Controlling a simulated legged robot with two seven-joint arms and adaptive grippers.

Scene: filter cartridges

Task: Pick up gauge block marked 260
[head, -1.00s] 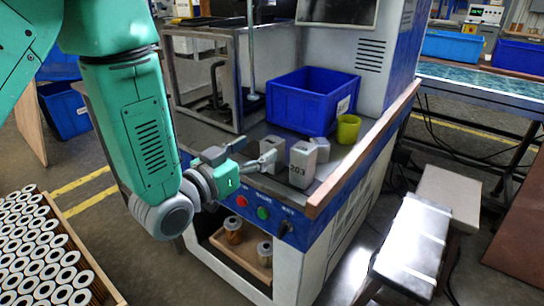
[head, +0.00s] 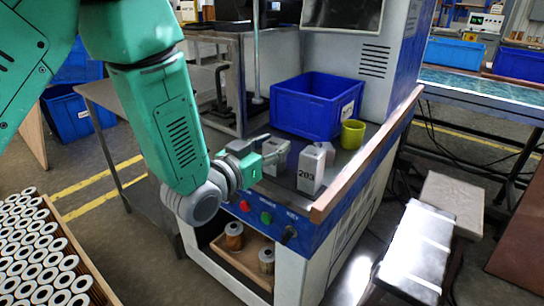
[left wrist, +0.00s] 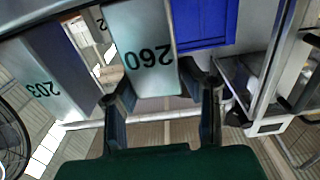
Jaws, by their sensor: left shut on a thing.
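The gauge block marked 260 (left wrist: 142,52) is grey with its number upside down in the left wrist view. It sits between the two fingers of my left gripper (left wrist: 162,100), which is shut on it. In the head view the left gripper (head: 274,152) reaches in from the left and partly hides that block (head: 281,158), at the machine's worktop. I cannot tell whether the block is clear of the surface. A block marked 203 (head: 311,172) stands upright just to its right. It also shows in the left wrist view (left wrist: 45,80). My right gripper is not in view.
Another grey block (head: 327,151) stands behind the 203 block. A blue bin (head: 308,106) and a yellow-green cup (head: 352,133) are farther back on the worktop. A wooden edge strip (head: 365,158) bounds its right side. A tray of filter cartridges (head: 75,244) is at lower left.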

